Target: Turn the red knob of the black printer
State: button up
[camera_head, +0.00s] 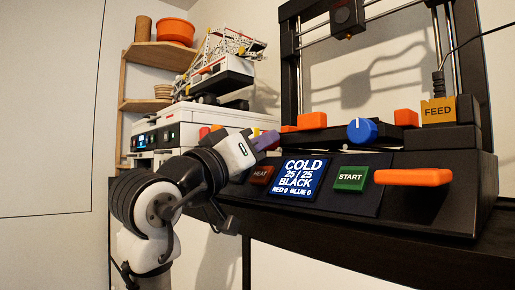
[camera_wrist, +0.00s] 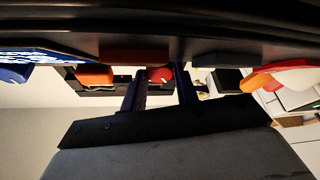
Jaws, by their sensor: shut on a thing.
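The black printer (camera_head: 440,212) fills the right of the head view. Its screen (camera_head: 303,175) reads COLD, 25/25, BLACK, RED 0, BLUE 0. My gripper (camera_head: 267,141) reaches the printer's left end, above the HEAT button (camera_head: 262,175). In the head view the red knob is hidden behind my gripper. The wrist view, which looks upside down, shows the red knob (camera_wrist: 160,74) between the two dark fingers of my gripper (camera_wrist: 158,88). The fingers are shut on it. How far the knob is turned cannot be seen. A blue knob (camera_head: 362,131) sits further right on the printer.
A green START button (camera_head: 350,178) and an orange handle (camera_head: 412,177) are on the printer's front. Orange blocks (camera_head: 407,118) and a FEED box (camera_head: 438,110) are above. A white machine (camera_head: 150,138) and wooden shelves (camera_head: 157,56) stand at the left.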

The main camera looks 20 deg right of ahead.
jog(key=shift+n+t+y, duration=0.3)
jog(key=shift+n, duration=0.5)
jog(key=o, duration=1)
